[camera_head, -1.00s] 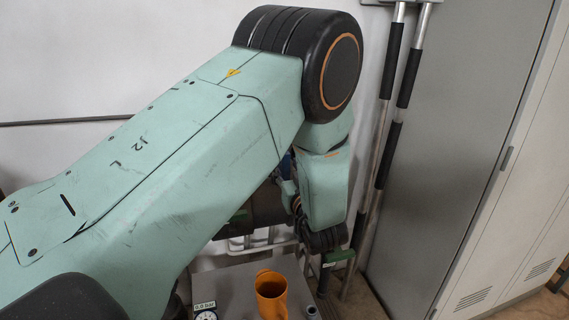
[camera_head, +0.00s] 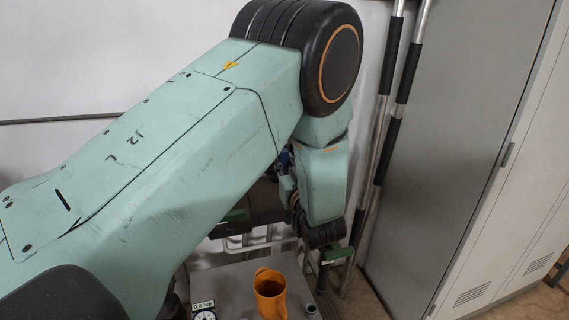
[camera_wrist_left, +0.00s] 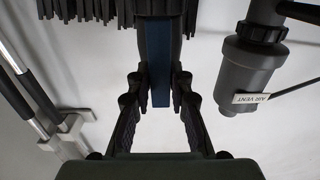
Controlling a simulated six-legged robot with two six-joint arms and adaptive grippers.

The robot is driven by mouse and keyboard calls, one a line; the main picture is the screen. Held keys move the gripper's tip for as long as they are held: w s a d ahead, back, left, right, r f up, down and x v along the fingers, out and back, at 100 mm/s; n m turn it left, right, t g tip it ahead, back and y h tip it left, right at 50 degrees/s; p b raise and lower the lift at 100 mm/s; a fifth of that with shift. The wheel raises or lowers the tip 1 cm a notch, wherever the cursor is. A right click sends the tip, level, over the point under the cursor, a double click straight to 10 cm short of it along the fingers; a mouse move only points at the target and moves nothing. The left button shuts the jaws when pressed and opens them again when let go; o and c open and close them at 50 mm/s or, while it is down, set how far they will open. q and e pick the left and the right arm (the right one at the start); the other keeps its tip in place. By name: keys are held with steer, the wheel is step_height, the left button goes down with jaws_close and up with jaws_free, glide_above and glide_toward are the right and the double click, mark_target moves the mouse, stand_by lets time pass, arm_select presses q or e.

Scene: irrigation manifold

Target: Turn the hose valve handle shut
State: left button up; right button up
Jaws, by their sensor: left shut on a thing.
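The blue valve handle (camera_wrist_left: 160,62) runs between my left gripper's fingers (camera_wrist_left: 159,84) in the left wrist view, with a finger on each side. My left gripper is shut on it. In the head view only a small blue part of the handle (camera_head: 286,158) shows beside my wrist. My left arm hides most of the gripper and the valve body there. My right gripper is in neither view.
Poles with black grips (camera_head: 388,110) lean near the grey cabinet (camera_head: 455,130). A dark air vent (camera_wrist_left: 247,70) stands beside the handle.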

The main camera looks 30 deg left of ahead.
arm_select(q)
steer(key=shift+f, duration=0.15)
jaws_close()
steer(key=shift+s, duration=0.1)
steer(key=n, duration=0.2)
steer(key=shift+s+a+f+n+b, duration=0.15)
steer(key=shift+f+n+b, duration=0.05)
steer(key=shift+n+b, duration=0.2)
steer(key=n, duration=0.1)
steer(key=n+b, duration=0.1)
steer(key=n, duration=0.1)
steer(key=shift+s+a+f+n, duration=0.1)
steer(key=shift+s+n, duration=0.05)
steer(key=shift+n, duration=0.15)
steer(key=n+b, duration=0.2)
steer(key=n, duration=0.1)
steer(key=n+b, duration=0.2)
steer(key=n, duration=0.2)
steer(key=n+b, duration=0.2)
steer(key=n, duration=0.2)
steer(key=shift+s+a+f, duration=0.1)
steer(key=shift+a+f, duration=0.05)
steer(key=shift+f, duration=0.15)
steer(key=shift+r+n, duration=0.1)
steer(key=shift+n, duration=0.2)
